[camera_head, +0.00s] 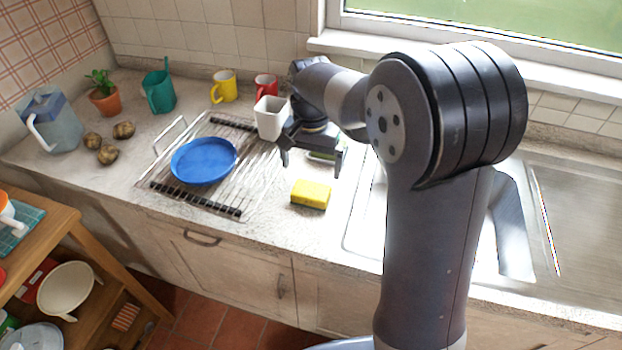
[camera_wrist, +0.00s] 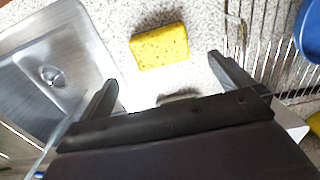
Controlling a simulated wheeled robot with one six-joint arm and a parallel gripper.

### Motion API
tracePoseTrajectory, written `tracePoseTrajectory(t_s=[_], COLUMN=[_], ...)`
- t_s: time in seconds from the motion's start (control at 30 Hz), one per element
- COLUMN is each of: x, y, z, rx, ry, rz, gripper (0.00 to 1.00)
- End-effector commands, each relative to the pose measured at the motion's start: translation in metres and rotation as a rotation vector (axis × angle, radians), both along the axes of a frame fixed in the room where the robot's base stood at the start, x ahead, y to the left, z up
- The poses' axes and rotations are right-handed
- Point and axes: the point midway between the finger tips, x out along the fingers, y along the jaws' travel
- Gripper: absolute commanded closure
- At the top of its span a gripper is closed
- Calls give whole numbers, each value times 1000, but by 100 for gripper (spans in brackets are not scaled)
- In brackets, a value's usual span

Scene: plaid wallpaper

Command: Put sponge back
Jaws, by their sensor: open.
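A yellow sponge (camera_head: 310,194) lies flat on the counter between the drying rack and the sink. It also shows in the wrist view (camera_wrist: 160,46), beyond my fingertips. My gripper (camera_head: 311,172) is open and empty above the counter, behind the sponge and apart from it. In the wrist view my gripper (camera_wrist: 165,75) has its two fingers spread wide, with bare counter between them. A small dish (camera_head: 322,156) is partly hidden under my gripper; its full shape cannot be told. A white cup (camera_head: 270,117) stands just left of my gripper.
A blue plate (camera_head: 203,160) lies on the wire drying rack (camera_head: 165,186). The sink (camera_head: 368,215) is to the right, partly behind my arm. Red (camera_head: 266,86) and yellow (camera_head: 223,87) mugs stand near the wall. Counter around the sponge is clear.

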Motion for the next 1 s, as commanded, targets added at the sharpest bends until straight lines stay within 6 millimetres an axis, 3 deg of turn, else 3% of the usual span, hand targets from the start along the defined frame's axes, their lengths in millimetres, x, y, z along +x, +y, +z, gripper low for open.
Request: tracePoseTrajectory(t_s=[0.23,1.0], x=[0,0], y=[0,0], z=[25,27], rx=[0,0], ry=[-1,1], rz=[0,0], gripper=[0,0])
